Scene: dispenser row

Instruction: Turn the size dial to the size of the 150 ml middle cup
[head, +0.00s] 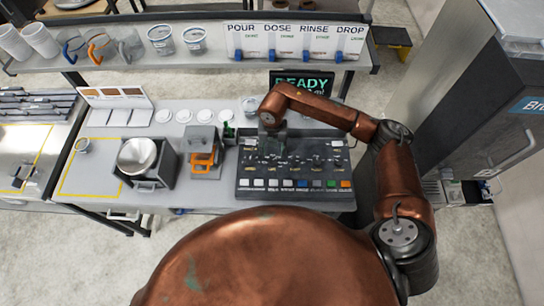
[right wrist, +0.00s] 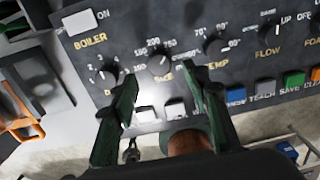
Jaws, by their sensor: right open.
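The size dial (right wrist: 160,66) is a dark round knob on the black control panel, with "SIZE" printed below it and numbers such as 200 around its top. I cannot read its setting surely. My right gripper (right wrist: 165,88) is open, with its green fingers apart, one on each side below the dial. I cannot tell whether they touch it. In the head view my right gripper (head: 270,140) hangs over the left part of the control panel (head: 340,160). My left gripper is out of view.
Another dial (right wrist: 102,70) sits left of the size dial, and the temp dial (right wrist: 215,43) right of it. Coloured push buttons (right wrist: 262,88) line the panel's lower edge. A screen (head: 302,82) reading READY stands behind, partly hidden. An orange-handled device (head: 203,155) stands left of the panel.

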